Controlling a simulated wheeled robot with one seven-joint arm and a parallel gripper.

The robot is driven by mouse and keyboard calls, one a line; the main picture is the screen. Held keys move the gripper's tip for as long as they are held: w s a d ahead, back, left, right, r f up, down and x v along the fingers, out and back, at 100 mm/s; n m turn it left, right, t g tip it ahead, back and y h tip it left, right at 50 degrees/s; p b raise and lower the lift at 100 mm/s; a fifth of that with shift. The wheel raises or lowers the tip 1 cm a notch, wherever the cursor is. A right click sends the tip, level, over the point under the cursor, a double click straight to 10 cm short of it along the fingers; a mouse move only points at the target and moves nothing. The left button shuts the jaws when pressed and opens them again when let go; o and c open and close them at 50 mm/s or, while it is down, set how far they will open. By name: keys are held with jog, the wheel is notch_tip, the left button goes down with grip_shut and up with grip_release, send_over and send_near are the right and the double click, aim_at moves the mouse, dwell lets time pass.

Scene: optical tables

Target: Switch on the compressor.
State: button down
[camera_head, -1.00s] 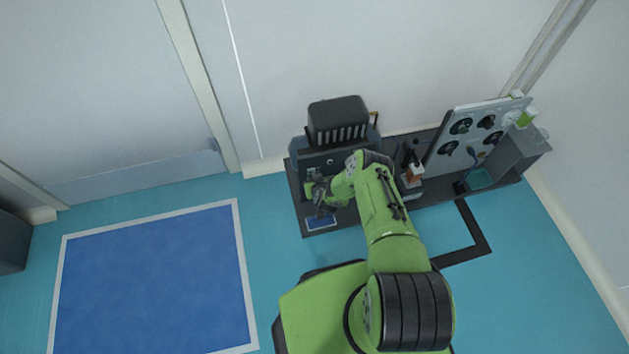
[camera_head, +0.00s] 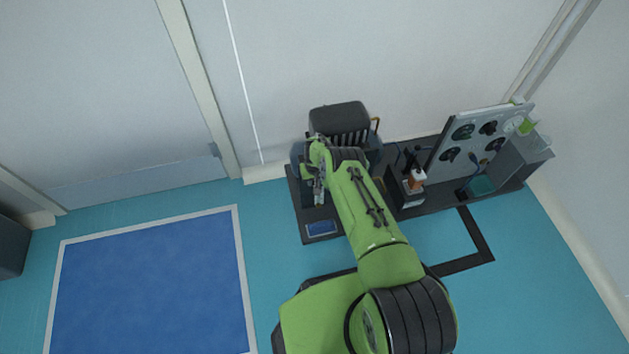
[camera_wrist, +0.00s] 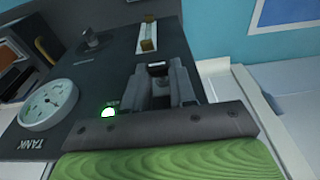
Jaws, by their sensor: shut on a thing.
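The compressor (camera_head: 340,117) is a dark box with a slotted front, standing at the wall in the head view; my arm hides much of its front. The wrist view shows its dark panel (camera_wrist: 100,65) with a round white gauge (camera_wrist: 48,104) marked TANK, a black knob (camera_wrist: 92,40) and a lit green lamp (camera_wrist: 109,113). My gripper (camera_wrist: 158,72) is at this panel, beside the lamp, with its fingers close together on a small dark part, apparently a switch, mostly hidden between them. In the head view my gripper (camera_head: 318,188) is at the compressor's front.
Right of the compressor stand a small device with an orange part (camera_head: 416,181) and an upright grey board with dials (camera_head: 478,140). A small blue pad (camera_head: 322,228) lies in front of the compressor. The blue floor mat (camera_head: 150,285) at left is clear.

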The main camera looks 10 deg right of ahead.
jog(key=shift+w, duration=0.1)
dwell(0.3)
jog(key=c, duration=0.9)
grip_release()
jog(key=r+p, duration=0.2)
jog(key=r, duration=0.3)
jog(key=s+r+p, duration=0.1)
jog(key=r+p, duration=0.2)
jog(key=r, duration=0.2)
jog(key=s+r+p, duration=0.1)
jog(key=r+p, duration=0.1)
jog(key=r, duration=0.3)
jog(key=shift+r+p, duration=0.35)
